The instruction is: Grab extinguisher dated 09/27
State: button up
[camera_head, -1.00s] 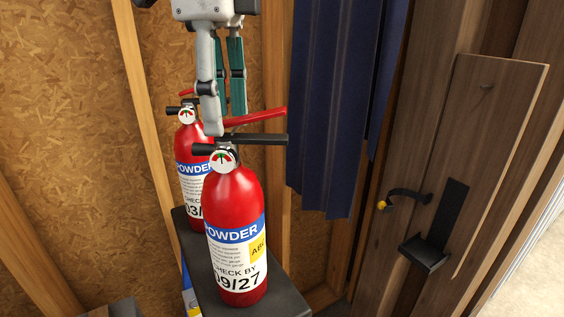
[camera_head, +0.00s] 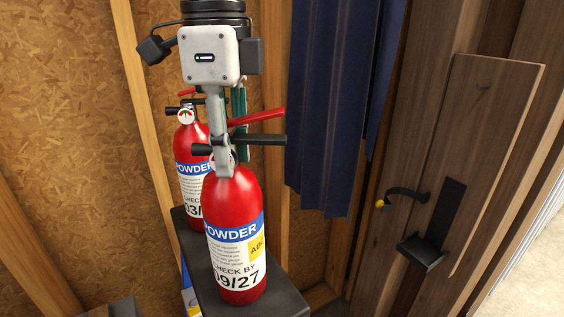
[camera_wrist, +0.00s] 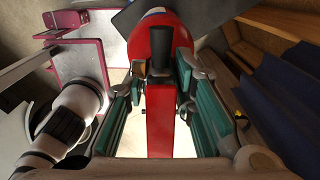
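The red extinguisher marked 09/27 (camera_head: 236,240) stands upright on a dark ledge (camera_head: 282,297) in the head view. Its red and black levers stick out to the right at the top. My gripper (camera_head: 226,165) is lowered over its top, one finger in front of the neck and hiding the gauge. In the wrist view, the extinguisher (camera_wrist: 152,42) shows with its red lever (camera_wrist: 160,125) between my teal finger pads (camera_wrist: 160,92). The fingers are apart, with gaps beside the lever. Whether a pad touches the neck is unclear.
A second red extinguisher marked 03 (camera_head: 192,172) stands close behind, to the left. A dark blue corrugated panel (camera_head: 325,110) hangs to the right. A wooden door with a black handle (camera_head: 408,193) is further right. A wood-board wall (camera_head: 70,130) is on the left.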

grip_shut()
jog(key=shift+r, duration=0.1)
